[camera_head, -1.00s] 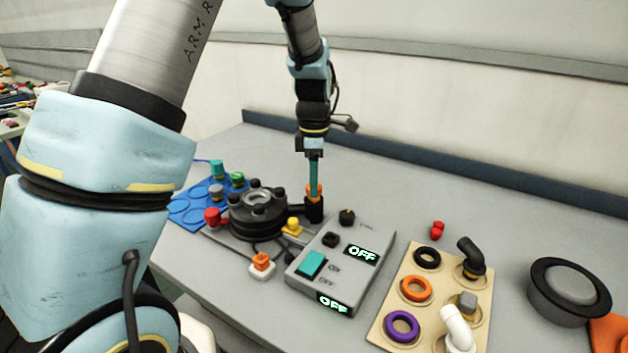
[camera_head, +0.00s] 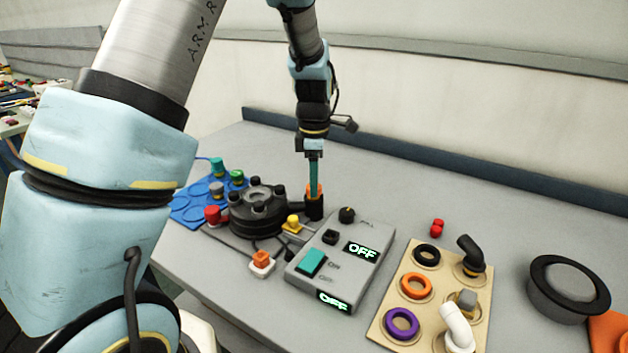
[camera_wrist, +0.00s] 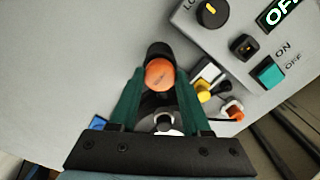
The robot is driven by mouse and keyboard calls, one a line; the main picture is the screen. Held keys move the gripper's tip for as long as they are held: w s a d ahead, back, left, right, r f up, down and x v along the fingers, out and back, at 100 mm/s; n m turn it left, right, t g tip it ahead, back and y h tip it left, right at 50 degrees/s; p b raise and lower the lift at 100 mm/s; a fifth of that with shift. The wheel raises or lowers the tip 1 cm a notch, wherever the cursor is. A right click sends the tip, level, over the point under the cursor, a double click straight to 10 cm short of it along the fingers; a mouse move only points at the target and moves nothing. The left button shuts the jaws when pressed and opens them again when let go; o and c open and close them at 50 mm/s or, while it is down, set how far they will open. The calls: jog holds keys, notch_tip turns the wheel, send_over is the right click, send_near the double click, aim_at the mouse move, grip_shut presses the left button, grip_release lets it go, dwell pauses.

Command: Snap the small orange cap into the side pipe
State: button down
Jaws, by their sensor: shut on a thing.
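The small orange cap (camera_wrist: 159,73) sits between my fingertips at the mouth of the black side pipe (camera_head: 314,211). My gripper (camera_head: 314,184) points straight down over the pipe and is shut on the cap. In the wrist view, the green fingers flank the orange cap, with the dark pipe (camera_wrist: 158,50) around and behind it. The cap (camera_head: 314,195) shows as an orange band above the pipe in the head view. How deep it sits in the pipe cannot be told. The pipe stands upright beside the round black tank (camera_head: 258,215).
A grey control box (camera_head: 335,275) reading OFF stands close on the right. Yellow (camera_head: 293,222), red (camera_head: 213,216) and orange (camera_head: 261,258) fittings surround the tank. A blue mat (camera_head: 183,212) lies left. A beige board (camera_head: 385,318) with rings and pipes lies right. The table behind the pipe is clear.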

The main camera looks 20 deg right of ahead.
jog(key=shift+f, duration=0.5)
dwell(1.2)
grip_release()
dwell(0.4)
jog(key=shift+r, duration=0.1)
dwell(0.3)
jog(key=shift+r+p, duration=3.05)
jog(key=shift+r, duration=0.45)
jog(key=s+a+r+m, duration=0.1)
jog(key=s+a+m, duration=0.1)
jog(key=a+m, duration=0.3)
jog(key=s+a+r+m+t+b, duration=0.1)
jog(key=s+a+m, duration=0.2)
jog(key=a, duration=1.1)
jog(key=s+a+r+m, duration=0.1)
jog(key=s+a+m, duration=0.2)
jog(key=a+m, duration=0.4)
jog(key=a, duration=0.3)
jog(key=shift+s+a+r+t+b, duration=0.2)
jog(key=shift+a+r+t+b, duration=0.1)
jog(key=shift+r+b, duration=0.1)
